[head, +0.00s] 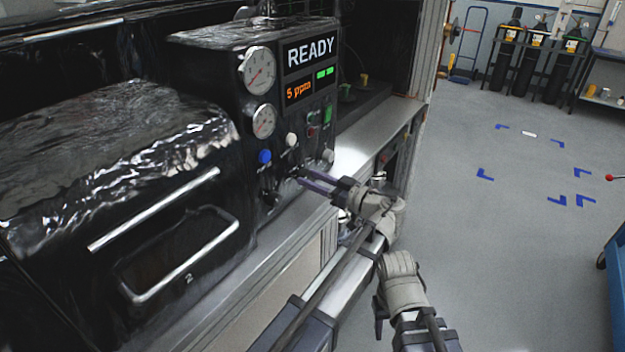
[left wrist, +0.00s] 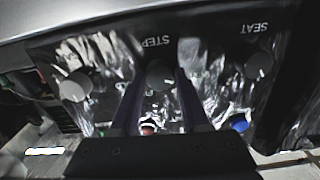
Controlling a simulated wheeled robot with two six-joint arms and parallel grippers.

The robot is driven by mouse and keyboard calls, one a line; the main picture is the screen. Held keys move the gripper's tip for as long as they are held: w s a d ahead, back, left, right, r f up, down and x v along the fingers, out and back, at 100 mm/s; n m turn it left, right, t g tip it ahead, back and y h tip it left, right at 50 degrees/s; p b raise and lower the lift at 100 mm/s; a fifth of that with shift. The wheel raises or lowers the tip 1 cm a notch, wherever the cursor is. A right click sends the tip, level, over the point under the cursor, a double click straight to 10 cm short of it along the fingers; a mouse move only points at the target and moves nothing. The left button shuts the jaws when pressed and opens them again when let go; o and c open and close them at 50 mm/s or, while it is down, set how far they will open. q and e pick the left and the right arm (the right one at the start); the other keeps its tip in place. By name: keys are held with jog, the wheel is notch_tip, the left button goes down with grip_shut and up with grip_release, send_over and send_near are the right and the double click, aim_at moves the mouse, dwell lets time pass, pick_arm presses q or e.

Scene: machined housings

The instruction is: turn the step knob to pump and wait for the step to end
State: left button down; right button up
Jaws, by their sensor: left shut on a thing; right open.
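The step knob (left wrist: 160,75) is a round grey knob under the upside-down label STEP in the left wrist view, with a light mark on its face. My left gripper (head: 302,178) reaches the panel of the black machine from the right. Its two fingers stand on either side of the step knob and are shut on it. In the head view the fingers mostly hide the knob. The screen (head: 311,53) reads READY, and a smaller orange display (head: 299,91) reads about 5 ppm. My right gripper (head: 379,312) is open and empty, low in front of the bench.
The seat knob (left wrist: 258,65) and another pale knob (left wrist: 73,87) flank the step knob. A blue button (head: 265,157) and two gauges (head: 257,69) are on the panel. A handled black door (head: 185,245) is at left. The floor at right is open.

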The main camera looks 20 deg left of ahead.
pick_arm(q)
jog(key=m, duration=0.3)
jog(key=shift+m, duration=2.5)
jog(key=shift+c, duration=2)
grip_release()
